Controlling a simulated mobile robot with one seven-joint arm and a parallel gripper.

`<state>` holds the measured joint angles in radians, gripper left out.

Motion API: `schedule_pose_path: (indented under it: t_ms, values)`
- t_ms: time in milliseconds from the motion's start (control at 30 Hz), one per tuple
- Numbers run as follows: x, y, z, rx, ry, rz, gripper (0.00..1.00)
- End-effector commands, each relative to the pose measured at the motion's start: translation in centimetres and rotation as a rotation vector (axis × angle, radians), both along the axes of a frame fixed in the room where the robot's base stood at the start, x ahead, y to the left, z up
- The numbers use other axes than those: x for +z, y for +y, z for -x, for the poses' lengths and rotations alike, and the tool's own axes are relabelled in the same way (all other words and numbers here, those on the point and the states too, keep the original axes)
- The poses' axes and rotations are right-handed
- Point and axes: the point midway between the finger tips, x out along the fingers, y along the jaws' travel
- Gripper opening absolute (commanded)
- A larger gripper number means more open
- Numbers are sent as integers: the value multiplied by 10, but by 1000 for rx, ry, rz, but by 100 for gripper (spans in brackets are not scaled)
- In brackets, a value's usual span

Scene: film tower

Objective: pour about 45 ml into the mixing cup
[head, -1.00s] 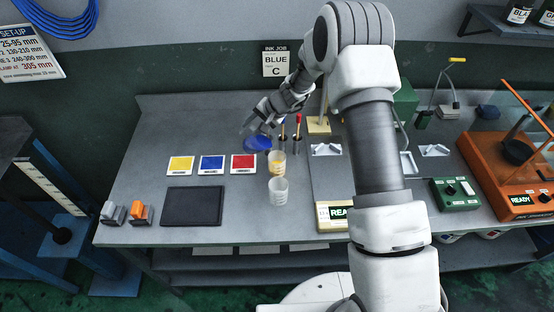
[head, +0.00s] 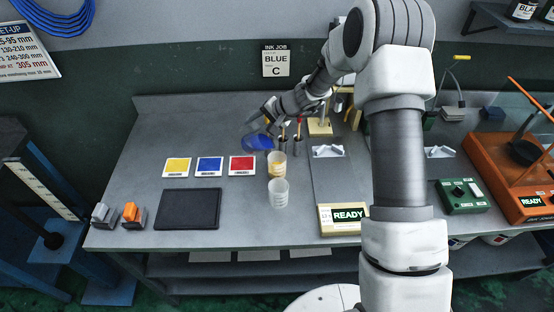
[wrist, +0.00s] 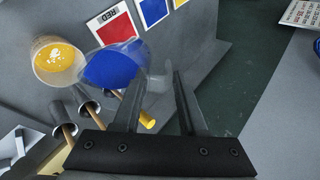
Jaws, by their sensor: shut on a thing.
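My gripper (head: 264,122) is shut on a clear jug of blue ink (head: 257,143), above the bench. In the wrist view the jug (wrist: 112,64) hangs at the fingertips (wrist: 155,80), and its clear handle side is between the fingers. It looks tilted, but how far I cannot tell. A clear cup with yellow contents (head: 276,166) stands just right of and in front of the jug; it also shows in the wrist view (wrist: 58,62), its rim beside the jug. A second clear, marked cup (head: 278,192) stands nearer the front. No stream of ink is visible.
Yellow, blue and red cards (head: 209,167) lie left of the cups, with a dark pad (head: 188,209) in front. Holders with coloured-tip tools (head: 298,138) stand close behind. A READY sign (head: 346,215) is at the right front. The bench's left rear is clear.

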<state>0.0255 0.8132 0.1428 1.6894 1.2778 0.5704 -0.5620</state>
Motion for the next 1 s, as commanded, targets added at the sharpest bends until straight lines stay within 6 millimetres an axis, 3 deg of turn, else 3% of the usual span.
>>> schedule_pose_path:
  t_ms: [1000]
  values:
    - [-5,-7,3,-1,-57,-100,0]
